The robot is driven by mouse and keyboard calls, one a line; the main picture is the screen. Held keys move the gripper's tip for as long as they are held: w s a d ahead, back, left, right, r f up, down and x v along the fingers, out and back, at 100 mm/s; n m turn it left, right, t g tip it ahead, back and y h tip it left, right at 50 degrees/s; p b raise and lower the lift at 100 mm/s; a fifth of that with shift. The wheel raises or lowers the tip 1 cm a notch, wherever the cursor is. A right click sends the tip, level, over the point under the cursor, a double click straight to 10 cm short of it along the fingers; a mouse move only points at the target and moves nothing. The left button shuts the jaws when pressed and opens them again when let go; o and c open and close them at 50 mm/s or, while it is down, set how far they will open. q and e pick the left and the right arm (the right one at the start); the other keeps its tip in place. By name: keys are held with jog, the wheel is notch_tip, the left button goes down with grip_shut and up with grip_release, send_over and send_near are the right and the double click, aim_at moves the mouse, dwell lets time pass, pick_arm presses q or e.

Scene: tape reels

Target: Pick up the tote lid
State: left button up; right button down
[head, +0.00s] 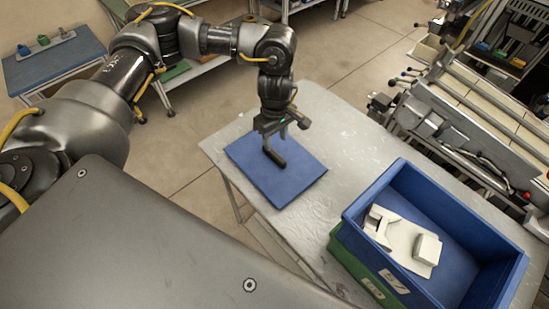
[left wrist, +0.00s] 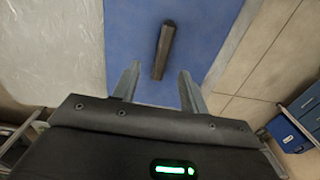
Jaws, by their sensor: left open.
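The tote lid (head: 290,186) is a flat blue panel lying on the metal table. It also shows in the left wrist view (left wrist: 205,30). A dark bar handle (left wrist: 164,50) stands on its middle, and shows in the head view (head: 275,157). My left gripper (head: 282,130) is above the lid, pointing down. In the left wrist view my left gripper (left wrist: 160,75) is open and empty, its fingers apart with the handle between and beyond them. I cannot tell the exact height gap. My right gripper is not in view.
A blue tote (head: 445,195) stands on a green one (head: 354,272) at the table's right, holding a white moulded piece (head: 402,240). The table (head: 315,120) is bare around the lid. A conveyor-like machine (head: 455,125) stands at right, a side bench (head: 55,60) at upper left.

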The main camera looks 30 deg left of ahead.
aim_at(274, 153)
pick_arm(q)
jog(key=shift+s+f+p, duration=0.15)
jog(key=shift+f+p, duration=0.2)
jog(key=shift+f, duration=0.85)
jog(key=shift+s+f+p, duration=0.1)
jog(key=shift+f+p, duration=0.25)
jog(key=shift+f, duration=1.45)
jog(key=shift+c, duration=0.4)
grip_shut()
